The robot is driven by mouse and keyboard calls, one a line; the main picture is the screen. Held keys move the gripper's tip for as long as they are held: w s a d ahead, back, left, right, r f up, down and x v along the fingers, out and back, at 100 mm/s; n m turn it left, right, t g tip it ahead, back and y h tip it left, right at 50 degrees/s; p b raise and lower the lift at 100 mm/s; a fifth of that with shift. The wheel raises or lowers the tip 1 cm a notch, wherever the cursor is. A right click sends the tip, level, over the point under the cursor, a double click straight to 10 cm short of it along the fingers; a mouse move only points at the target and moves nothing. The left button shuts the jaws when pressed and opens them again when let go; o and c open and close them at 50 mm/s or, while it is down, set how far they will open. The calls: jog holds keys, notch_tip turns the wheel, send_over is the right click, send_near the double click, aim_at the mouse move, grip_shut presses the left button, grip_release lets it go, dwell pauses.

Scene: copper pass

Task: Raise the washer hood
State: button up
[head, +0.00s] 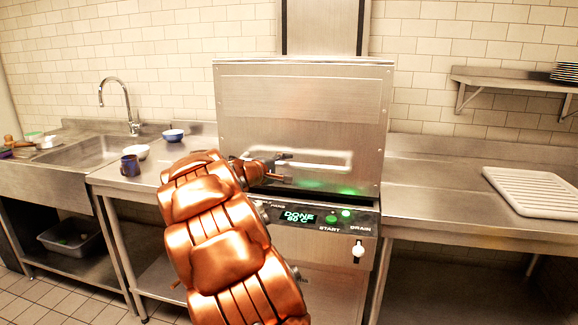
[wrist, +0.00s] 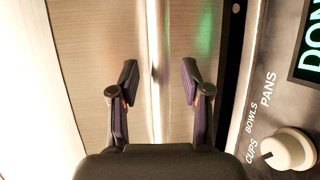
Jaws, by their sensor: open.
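The washer hood (head: 300,95) is a large brushed-steel box in the head view. It is down, its lower edge just above the control panel. A pale horizontal handle bar (head: 335,160) runs across its front. My gripper (head: 284,168) is in front of the hood, at the left part of the handle. In the wrist view my gripper (wrist: 158,75) is open, with a dark finger on each side of the bright handle bar (wrist: 157,30). The fingers appear apart from the bar; exact depth is hard to tell. My copper arm hides the hood's lower left corner.
The control panel (head: 345,219) below the hood reads DONE and carries a dial (wrist: 288,150). A counter with a blue mug (head: 130,165) and bowls is left, beside a sink (head: 85,152). A white rack (head: 535,190) lies on the right counter.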

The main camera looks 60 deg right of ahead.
jog(key=shift+d+f, duration=0.2)
jog(key=shift+d, duration=1)
jog(key=shift+c, duration=0.3)
grip_shut()
